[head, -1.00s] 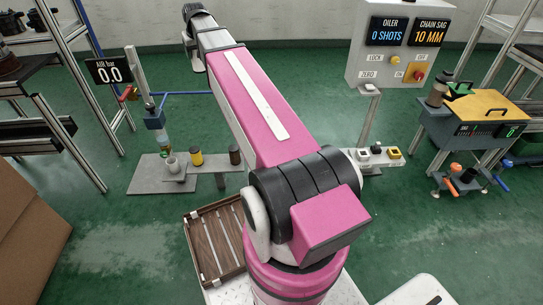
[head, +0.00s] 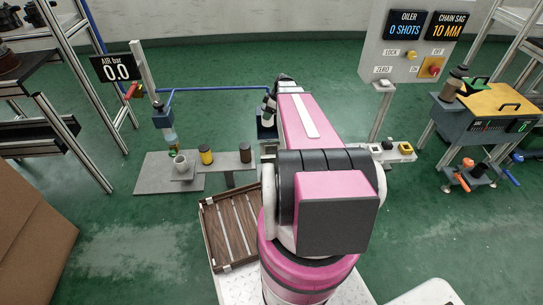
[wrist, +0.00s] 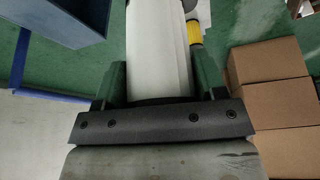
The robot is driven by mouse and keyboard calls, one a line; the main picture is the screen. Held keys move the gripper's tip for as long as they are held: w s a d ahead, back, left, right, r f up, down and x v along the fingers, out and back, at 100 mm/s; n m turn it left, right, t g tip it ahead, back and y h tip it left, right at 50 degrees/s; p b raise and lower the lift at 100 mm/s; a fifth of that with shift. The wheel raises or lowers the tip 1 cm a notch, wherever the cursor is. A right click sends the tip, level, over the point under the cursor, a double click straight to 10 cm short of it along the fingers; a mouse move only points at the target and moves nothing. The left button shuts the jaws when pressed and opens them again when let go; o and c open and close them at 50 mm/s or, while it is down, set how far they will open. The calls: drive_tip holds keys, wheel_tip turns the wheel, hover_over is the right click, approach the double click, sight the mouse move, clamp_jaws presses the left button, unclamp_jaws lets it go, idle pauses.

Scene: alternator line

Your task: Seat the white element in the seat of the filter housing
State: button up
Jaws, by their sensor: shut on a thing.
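My gripper (wrist: 160,78) is shut on the white element (wrist: 157,45), a pale cylinder held between two green fingers in the wrist view. The element's far end runs out of the top of that view. In the head view my gripper (head: 269,103) is small and partly hidden by my arm. A blue box-like body (wrist: 62,18), probably the filter housing, is at the upper left of the wrist view, apart from the element there. It seems to show in the head view (head: 266,131), just below my gripper. Its seat cannot be made out.
A grey cup (head: 180,163), a yellow cylinder (head: 206,155) and a dark cylinder (head: 245,153) stand left of my gripper. A blue pipe (head: 215,90) runs behind them. A slatted wooden tray (head: 231,232) lies near my base. Cardboard boxes (wrist: 270,85) fill the wrist view's right.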

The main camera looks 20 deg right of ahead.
drive_tip(key=s+d+f+n+g, duration=0.1)
drive_tip(key=s+d+f+n, duration=0.1)
drive_tip(key=s+f, duration=0.4)
drive_tip(key=s+d+f+n+g, duration=0.1)
drive_tip(key=s+d+f+n, duration=0.15)
drive_tip(key=f, duration=0.45)
drive_tip(key=shift+y, duration=0.3)
drive_tip(key=shift+w+a+f, duration=0.35)
drive_tip(key=shift+w+f, duration=1.4)
drive_tip(key=shift+f, duration=0.15)
drive_tip(key=shift+w+a+f, duration=0.35)
drive_tip(key=shift+w+f, duration=1.4)
drive_tip(key=shift+f, duration=0.2)
drive_tip(key=shift+w+a+f, duration=0.35)
drive_tip(key=shift+w+f, duration=1.4)
drive_tip(key=shift+f, duration=0.15)
drive_tip(key=o, duration=1.1)
drive_tip(key=shift+f, duration=0.1)
drive_tip(key=shift+c, duration=0.2)
